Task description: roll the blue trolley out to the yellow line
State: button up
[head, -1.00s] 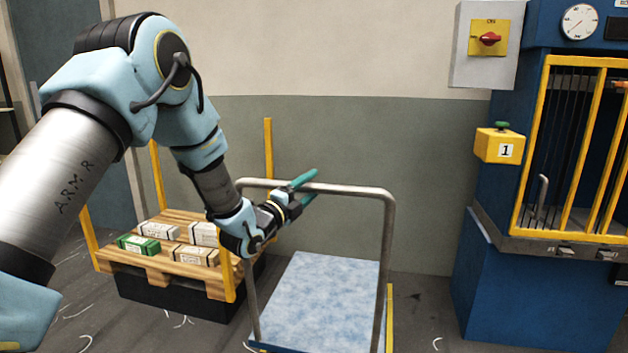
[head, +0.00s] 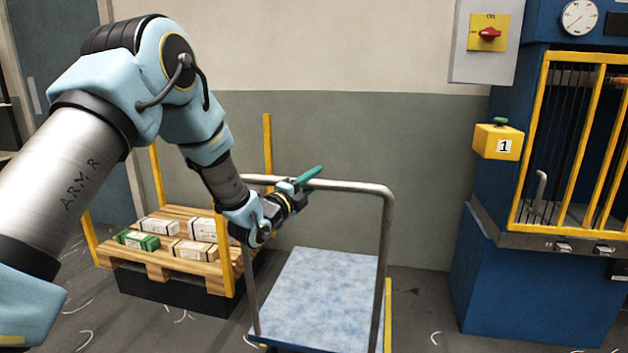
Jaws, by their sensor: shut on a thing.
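The blue trolley (head: 318,290) stands on the floor in the lower middle of the head view. It has a pale blue mottled deck and a grey tubular handle (head: 388,240) rising on the near side. My gripper (head: 305,183) has green fingers and is shut on the top bar of the handle, left of its middle. The fingers and wrist hide part of the bar. The trolley's lower front edge is cut off by the frame.
A wooden pallet (head: 165,262) with several boxes and yellow corner posts stands to the left, close to the trolley. A blue machine (head: 515,280) with a yellow barred guard (head: 530,140) stands at right. Some bare floor (head: 420,310) lies between trolley and machine.

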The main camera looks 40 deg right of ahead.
grip_shut()
jog(key=shift+f, duration=0.1)
dwell(0.8)
